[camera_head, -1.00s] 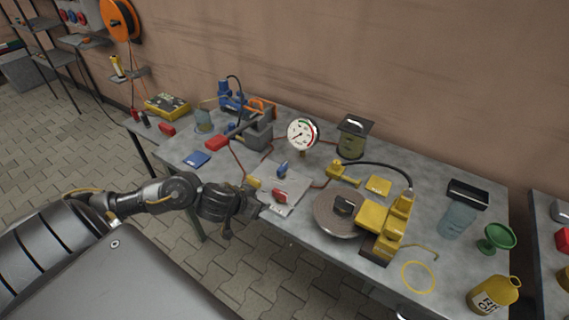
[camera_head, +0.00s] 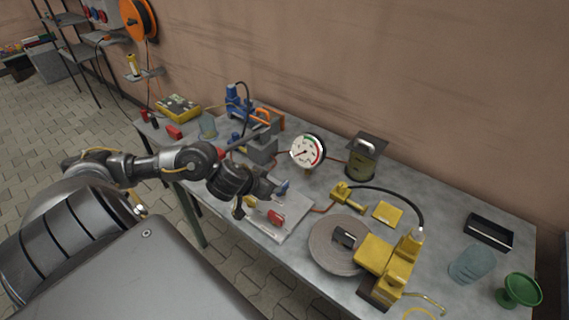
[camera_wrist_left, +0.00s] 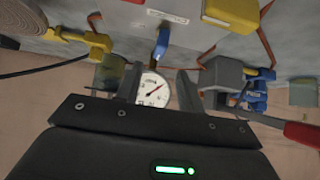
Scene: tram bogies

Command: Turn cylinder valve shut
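My left gripper (camera_head: 272,189) is above the panel, close to the blue handle. In the left wrist view, my left gripper (camera_wrist_left: 159,80) is open, its fingers apart with nothing between them. The blue handle (camera_wrist_left: 162,42) stands beyond the gap, and the yellow handle (camera_wrist_left: 230,12) is to its right. My right gripper is not in view.
A round pressure gauge (camera_head: 307,151) stands behind the panel; it also shows in the left wrist view (camera_wrist_left: 152,90). A grey disc (camera_head: 337,246) and a yellow machine (camera_head: 385,262) are to the right. A blue-and-grey vise-like tool (camera_head: 262,148) stands behind left.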

